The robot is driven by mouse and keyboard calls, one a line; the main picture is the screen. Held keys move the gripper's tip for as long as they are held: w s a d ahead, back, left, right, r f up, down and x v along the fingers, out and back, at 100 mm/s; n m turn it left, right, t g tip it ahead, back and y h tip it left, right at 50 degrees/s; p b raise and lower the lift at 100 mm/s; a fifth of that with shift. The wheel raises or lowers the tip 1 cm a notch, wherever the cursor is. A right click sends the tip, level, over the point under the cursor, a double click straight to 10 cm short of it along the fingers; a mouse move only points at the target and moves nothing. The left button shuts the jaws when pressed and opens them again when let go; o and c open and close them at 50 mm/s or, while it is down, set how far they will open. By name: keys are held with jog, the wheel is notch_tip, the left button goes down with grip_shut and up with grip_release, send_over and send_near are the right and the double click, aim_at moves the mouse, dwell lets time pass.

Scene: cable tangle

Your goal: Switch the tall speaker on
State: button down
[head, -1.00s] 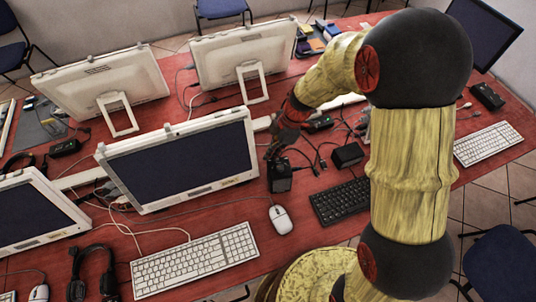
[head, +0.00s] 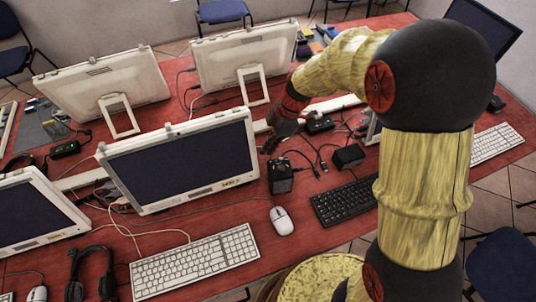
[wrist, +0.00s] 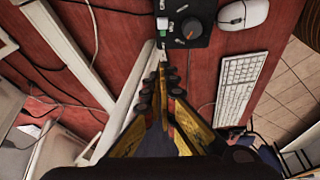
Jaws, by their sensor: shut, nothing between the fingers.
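The tall speaker (head: 281,178) is a small black box standing on the red table, right of the middle monitor. In the wrist view its top panel (wrist: 205,12) shows a large grey knob, a small white part and a small green part at its left edge. I cannot tell the switch's state for sure. My gripper (head: 268,149) is shut and empty, a little above and behind the speaker in the head view. In the wrist view the closed fingertips (wrist: 163,66) are just below the panel's left edge, seemingly apart from it.
A monitor (head: 185,160) stands close on the left. A white mouse (head: 281,221), a white keyboard (head: 195,262) and a black keyboard (head: 343,201) lie in front. Black adapters (head: 348,157) and loose cables lie to the right. Red table is bare around the mouse.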

jog(key=p+v, duration=0.1)
jog(key=v, duration=0.4)
jog(key=shift+s+r, duration=0.1)
jog(key=shift+r, duration=0.25)
jog(key=s+d+r+m+t+h, duration=0.2)
jog(key=s+d+r+m+t, duration=0.1)
jog(key=s+d+r+m, duration=0.3)
jog(key=s+d+r+m+t+h, duration=0.1)
jog(key=s+d+r+m+t, duration=0.2)
jog(key=s+d+r+m, duration=0.3)
jog(key=s+r+m, duration=0.5)
jog(key=s+m, duration=0.2)
jog(key=s, duration=0.2)
jog(key=shift+s+d+r+h, duration=0.2)
jog(key=shift+s+d+h, duration=0.1)
jog(key=shift+h, duration=0.1)
jog(key=c, duration=2.6)
grip_release()
